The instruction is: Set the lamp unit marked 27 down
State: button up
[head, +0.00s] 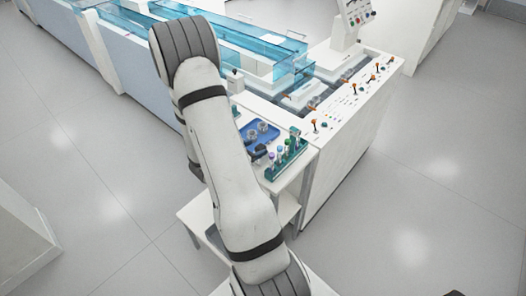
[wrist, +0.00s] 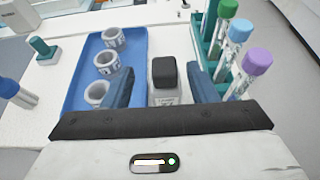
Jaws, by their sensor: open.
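My gripper (wrist: 163,74) is open in the wrist view, with one dark blue finger on each side of a small unit (wrist: 165,75). The unit has a black block-shaped top and a pale grey lower body with a label too small to read, so I cannot tell whether it is the lamp unit marked 27. It looks upright, beside the blue tray. I cannot tell whether either finger touches it. In the head view my arm hides most of this spot.
A blue tray (wrist: 78,88) holds white ring-shaped pieces with dark marks. A green rack (wrist: 214,45) of capped tubes stands close on the right. A green-topped block (wrist: 42,47) and blue-capped tubes (wrist: 14,92) are at left. A control panel (head: 350,105) lies beyond.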

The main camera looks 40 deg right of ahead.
aim_at(260, 146)
jog(key=p+x, duration=0.1)
jog(key=x, duration=0.4)
jog(key=shift+s+d, duration=0.15)
jog(key=shift+d, duration=0.05)
jog(key=c, duration=1.1)
grip_shut()
